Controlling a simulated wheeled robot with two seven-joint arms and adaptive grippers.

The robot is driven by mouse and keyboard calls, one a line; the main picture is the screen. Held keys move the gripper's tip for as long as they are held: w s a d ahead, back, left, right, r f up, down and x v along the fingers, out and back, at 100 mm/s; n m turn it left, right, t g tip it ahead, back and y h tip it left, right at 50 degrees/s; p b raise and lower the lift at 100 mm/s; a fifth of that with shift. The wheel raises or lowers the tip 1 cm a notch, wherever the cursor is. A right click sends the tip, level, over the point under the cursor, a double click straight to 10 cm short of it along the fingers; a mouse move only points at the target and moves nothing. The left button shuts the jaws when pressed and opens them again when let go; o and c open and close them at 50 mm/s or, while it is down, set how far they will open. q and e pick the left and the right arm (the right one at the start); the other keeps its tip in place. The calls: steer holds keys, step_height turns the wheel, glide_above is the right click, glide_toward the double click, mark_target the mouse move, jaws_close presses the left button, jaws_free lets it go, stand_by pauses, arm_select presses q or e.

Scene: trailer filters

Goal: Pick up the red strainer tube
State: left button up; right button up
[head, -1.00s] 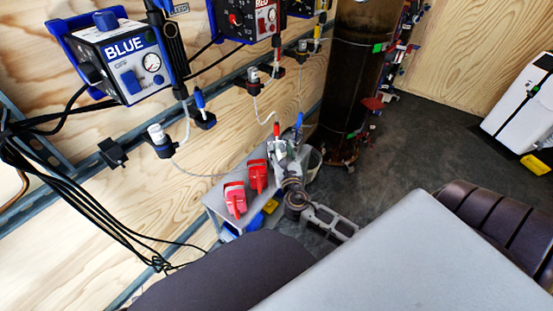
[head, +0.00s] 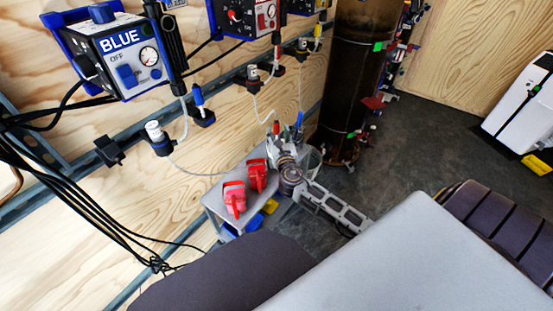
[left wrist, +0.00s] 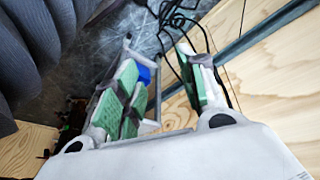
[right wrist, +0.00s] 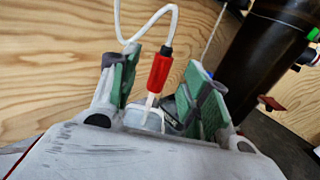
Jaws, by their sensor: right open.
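The red strainer tube (right wrist: 159,71) stands nearly upright in the right wrist view, with a white hose curving up from its top and a pale thin stem below. In the head view it is a small red piece (head: 276,128) at the far end of the grey bench. My right gripper (right wrist: 163,90) is open, with its green-padded fingers on either side of the tube's lower part. I cannot tell whether they touch it. In the head view my right gripper (head: 284,142) reaches over the bench end. My left gripper (left wrist: 160,88) is open and empty in the left wrist view.
Two red objects (head: 234,197) sit on the grey bench (head: 213,201). A blue-labelled control box (head: 122,62) hangs on the plywood wall with hoses and cables. A large dark cylinder (head: 352,85) stands just beyond the bench.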

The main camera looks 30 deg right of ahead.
mark_target(277, 127)
arm_select(q)
steer(key=shift+w, duration=0.1)
arm_select(e)
steer(key=shift+w+d, duration=0.1)
steer(key=shift+w, duration=0.15)
steer(key=shift+w, duration=0.1)
steer(key=shift+b+x, duration=0.5)
steer(key=shift+x, duration=0.45)
steer(key=shift+w+d, duration=0.25)
steer(key=shift+d, duration=0.1)
steer(key=shift+b+x, duration=0.45)
steer(key=shift+x, duration=0.7)
arm_select(q)
steer(key=shift+t+h, duration=0.4)
steer(key=f, duration=0.1)
steer(key=d+f, duration=0.1)
steer(key=f, duration=0.2)
steer(key=shift+w+d, duration=0.15)
steer(key=shift+w, duration=0.15)
arm_select(e)
jaws_close()
